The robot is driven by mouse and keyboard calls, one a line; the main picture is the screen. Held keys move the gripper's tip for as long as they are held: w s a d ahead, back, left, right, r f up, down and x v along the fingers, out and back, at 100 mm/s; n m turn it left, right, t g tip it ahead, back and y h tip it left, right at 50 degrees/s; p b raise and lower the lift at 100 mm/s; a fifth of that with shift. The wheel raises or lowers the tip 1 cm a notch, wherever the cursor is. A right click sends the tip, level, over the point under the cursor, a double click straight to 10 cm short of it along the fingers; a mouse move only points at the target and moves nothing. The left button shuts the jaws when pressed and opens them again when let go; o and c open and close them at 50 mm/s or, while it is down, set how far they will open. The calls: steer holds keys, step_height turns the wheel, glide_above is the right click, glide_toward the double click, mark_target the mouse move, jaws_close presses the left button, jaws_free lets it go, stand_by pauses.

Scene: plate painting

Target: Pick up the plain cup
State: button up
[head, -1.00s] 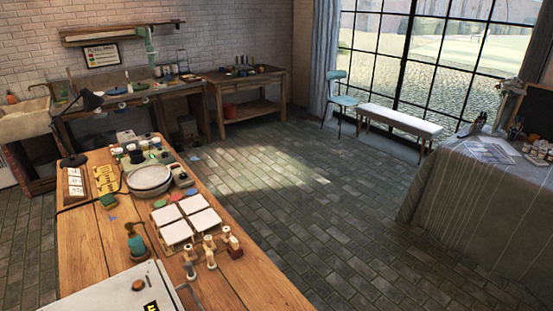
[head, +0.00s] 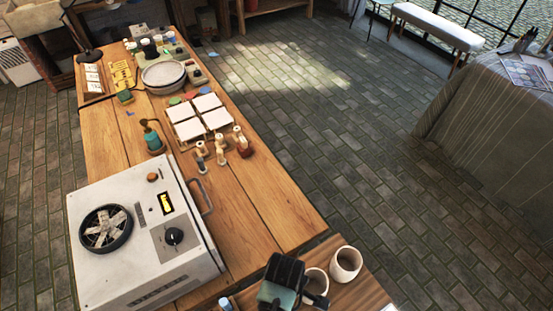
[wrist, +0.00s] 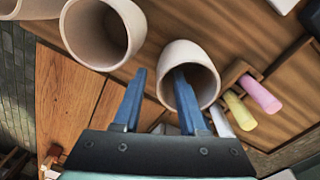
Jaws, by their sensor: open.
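Cream-coloured cups stand on the wooden surface at the bottom of the head view. One cup (head: 346,263) is at the right, and another (head: 317,276) is beside my gripper and partly hidden by it. In the wrist view a cup (wrist: 206,54) lies ahead of my gripper (wrist: 160,72), a second cup (wrist: 75,36) is to its left, and part of a third (wrist: 38,8) shows at the top left. No decoration shows on them. My gripper is open. Its right blue finger overlaps the nearest cup's mouth; its left finger is outside the rim. Contact is unclear.
Pink (wrist: 262,94) and yellow (wrist: 239,111) sticks sit in a wooden holder right of the nearest cup. In the head view a white kiln-like box (head: 98,278), white tiles (head: 207,102) and stacked bowls (head: 163,73) stand on the long table.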

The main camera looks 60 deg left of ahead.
steer(key=shift+w+a+f, duration=0.1)
steer(key=shift+a+f, duration=0.05)
steer(key=shift+f, duration=2.15)
jaws_close()
